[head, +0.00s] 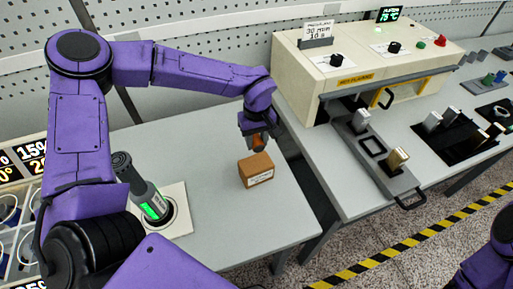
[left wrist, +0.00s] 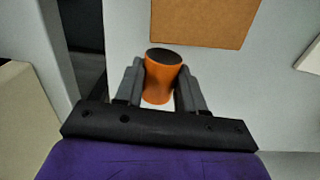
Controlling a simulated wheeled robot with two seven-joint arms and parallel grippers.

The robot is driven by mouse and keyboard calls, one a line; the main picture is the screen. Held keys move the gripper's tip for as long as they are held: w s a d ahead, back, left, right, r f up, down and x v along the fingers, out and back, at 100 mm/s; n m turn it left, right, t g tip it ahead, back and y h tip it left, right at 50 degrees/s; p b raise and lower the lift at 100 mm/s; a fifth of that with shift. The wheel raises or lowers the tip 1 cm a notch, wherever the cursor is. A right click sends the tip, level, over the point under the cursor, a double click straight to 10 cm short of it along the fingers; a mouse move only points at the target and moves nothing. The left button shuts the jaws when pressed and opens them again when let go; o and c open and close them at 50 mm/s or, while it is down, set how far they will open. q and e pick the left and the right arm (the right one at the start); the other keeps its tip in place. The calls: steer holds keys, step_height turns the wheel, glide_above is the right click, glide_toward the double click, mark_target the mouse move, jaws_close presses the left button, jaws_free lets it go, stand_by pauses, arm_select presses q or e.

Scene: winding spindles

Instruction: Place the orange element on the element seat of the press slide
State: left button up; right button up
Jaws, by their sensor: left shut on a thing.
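The orange element (left wrist: 162,82) is a short orange cylinder with a dark top. My left gripper (left wrist: 161,88) is shut on it, one finger on each side. In the head view, my left gripper (head: 256,138) holds the element (head: 258,140) just above and behind a brown box, partly hidden by the gripper. The press slide (head: 392,180) is pulled out of the cream press at the right, well apart from the gripper. A square dark-rimmed seat (head: 373,145) in its middle looks empty. A silver block and a gold block stand on the slide. My right gripper is out of view.
The brown box (head: 256,170) stands on the grey table. A dark-handled tool with a green light (head: 150,200) stands in a holder at left. The cream press (head: 355,60) stands on another bench, with a gap between benches. Metal blocks lie farther right.

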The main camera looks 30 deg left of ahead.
mark_target(256, 150)
arm_select(q)
step_height(256, 150, down, 5)
steer(key=shift+w+f+p, duration=0.1)
steer(key=shift+p, duration=0.2)
steer(key=o, duration=1.1)
